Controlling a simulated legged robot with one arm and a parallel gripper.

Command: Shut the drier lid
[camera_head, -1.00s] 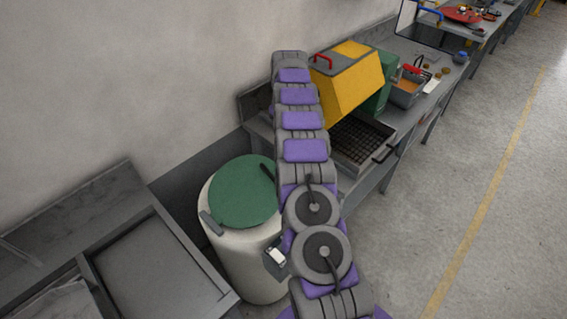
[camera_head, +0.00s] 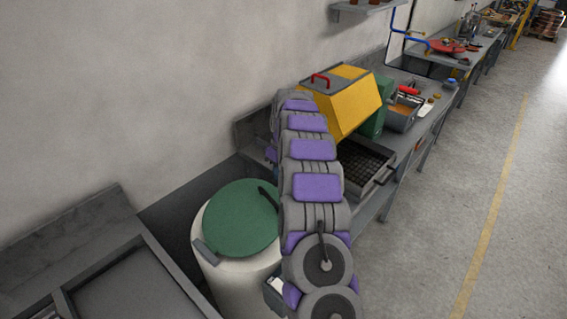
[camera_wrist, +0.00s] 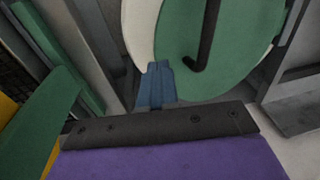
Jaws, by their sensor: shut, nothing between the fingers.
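The drier seems to be the cream drum (camera_head: 240,282) with a round green lid (camera_head: 238,216), left of my arm in the head view. The lid lies over the drum's top with a black handle (camera_head: 268,198) at its right; I cannot tell whether it is fully seated. In the wrist view the green lid (camera_wrist: 222,45) fills the top middle, with the drum's pale rim (camera_wrist: 138,28) showing at its left. My gripper (camera_wrist: 160,68) is shut and empty, its blue fingertips at the lid's lower left edge. I cannot tell if they touch. My arm hides the gripper in the head view.
A grey sink bench (camera_head: 110,275) stands left of the drum. On the right, a bench holds a yellow hooded machine (camera_head: 350,98), a dark grid tray (camera_head: 366,160) and a grey bin (camera_head: 402,112). The floor (camera_head: 455,200) at right is open.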

